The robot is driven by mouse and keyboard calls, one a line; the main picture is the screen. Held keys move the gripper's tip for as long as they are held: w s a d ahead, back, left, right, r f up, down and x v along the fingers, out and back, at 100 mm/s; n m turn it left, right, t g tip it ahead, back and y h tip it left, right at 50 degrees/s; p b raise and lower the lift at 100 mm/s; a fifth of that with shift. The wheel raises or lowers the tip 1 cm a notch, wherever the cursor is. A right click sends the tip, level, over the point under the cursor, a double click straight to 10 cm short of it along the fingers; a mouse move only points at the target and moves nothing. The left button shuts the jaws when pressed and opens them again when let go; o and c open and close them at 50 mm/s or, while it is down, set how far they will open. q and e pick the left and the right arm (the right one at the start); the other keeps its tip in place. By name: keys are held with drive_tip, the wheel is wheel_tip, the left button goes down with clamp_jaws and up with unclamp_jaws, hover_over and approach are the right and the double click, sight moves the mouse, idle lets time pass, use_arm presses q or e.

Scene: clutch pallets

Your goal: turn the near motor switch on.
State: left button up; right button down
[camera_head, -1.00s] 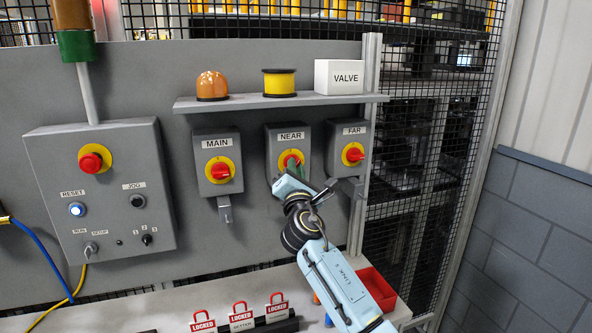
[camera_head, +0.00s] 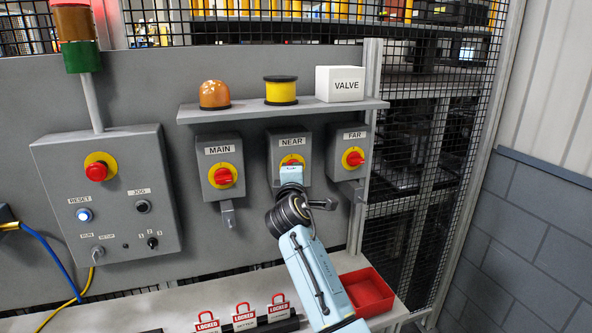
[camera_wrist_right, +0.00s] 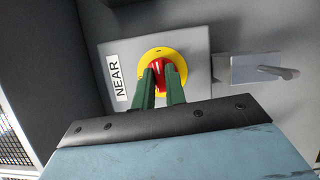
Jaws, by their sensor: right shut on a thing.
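The NEAR switch box (camera_head: 276,155) hangs between the MAIN and FAR boxes; its yellow plate and red knob (camera_head: 291,160) show just above my right gripper (camera_head: 291,165). In the right wrist view the NEAR label (camera_wrist_right: 117,78) runs sideways left of the yellow plate (camera_wrist_right: 176,56). The green fingers of my right gripper (camera_wrist_right: 159,82) are shut on the red knob (camera_wrist_right: 160,66), one on each side. A white mark shows on the knob. Its lower part is hidden between the fingers, so its exact angle is hard to tell. My left gripper is not in view.
The MAIN switch (camera_head: 221,176) and FAR switch (camera_head: 353,158) flank it closely. A shelf (camera_head: 270,110) with a VALVE box (camera_head: 339,84) is above. Red LOCKED tags (camera_head: 243,317) and a red bin (camera_head: 367,293) are below. A control box (camera_head: 108,195) is left.

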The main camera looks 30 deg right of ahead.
drive_tip(key=shift+m, duration=0.5)
drive_tip(key=c, duration=1.4)
unclamp_jaws()
drive_tip(key=shift+c, duration=0.2)
drive_tip(key=shift+s, duration=0.1)
drive_tip(key=b+v, duration=0.1)
drive_tip(key=v, duration=1.2)
drive_tip(key=shift+a, duration=0.15)
drive_tip(key=shift+r, duration=0.1)
